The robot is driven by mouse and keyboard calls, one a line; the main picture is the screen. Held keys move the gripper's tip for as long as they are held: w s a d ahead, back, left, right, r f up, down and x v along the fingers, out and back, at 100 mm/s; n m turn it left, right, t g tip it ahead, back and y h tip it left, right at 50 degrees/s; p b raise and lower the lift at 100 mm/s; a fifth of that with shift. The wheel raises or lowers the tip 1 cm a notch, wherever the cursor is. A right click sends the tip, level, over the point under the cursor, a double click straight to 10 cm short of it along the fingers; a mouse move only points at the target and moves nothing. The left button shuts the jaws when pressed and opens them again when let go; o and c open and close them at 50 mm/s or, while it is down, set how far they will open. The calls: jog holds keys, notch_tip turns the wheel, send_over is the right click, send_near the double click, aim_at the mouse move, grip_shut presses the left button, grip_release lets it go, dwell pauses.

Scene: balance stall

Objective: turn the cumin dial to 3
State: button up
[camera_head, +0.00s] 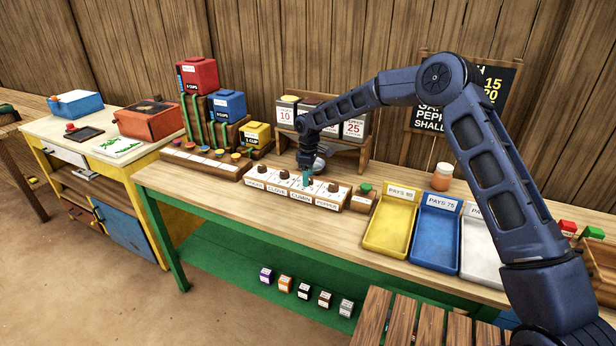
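A white-topped wooden dial panel (345,193) stands on the long table, with a row of brown knobs above front labels. The label reading CUMIN (299,198) is third from the left, between CLOVE (276,191) and PEPPER (327,204). My gripper (308,182) points down over the panel, right above the cumin place. Its teal fingertips are at or just above the cumin dial, which they hide. I cannot tell whether the fingers touch the dial, whether they are open or shut, or which number the dial points to.
A wooden rack with numbered canisters (286,112) stands close behind my gripper. A small block with a green button (364,196) is right of the panel, then a yellow tray (390,225) and a blue tray (436,232). A strip with coloured buttons (205,163) lies left.

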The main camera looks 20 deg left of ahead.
jog(key=shift+r, duration=0.1)
notch_tip(320, 180, up, 11)
jog(key=shift+w+f, duration=0.2)
jog(key=shift+w, duration=0.2)
dwell(0.5)
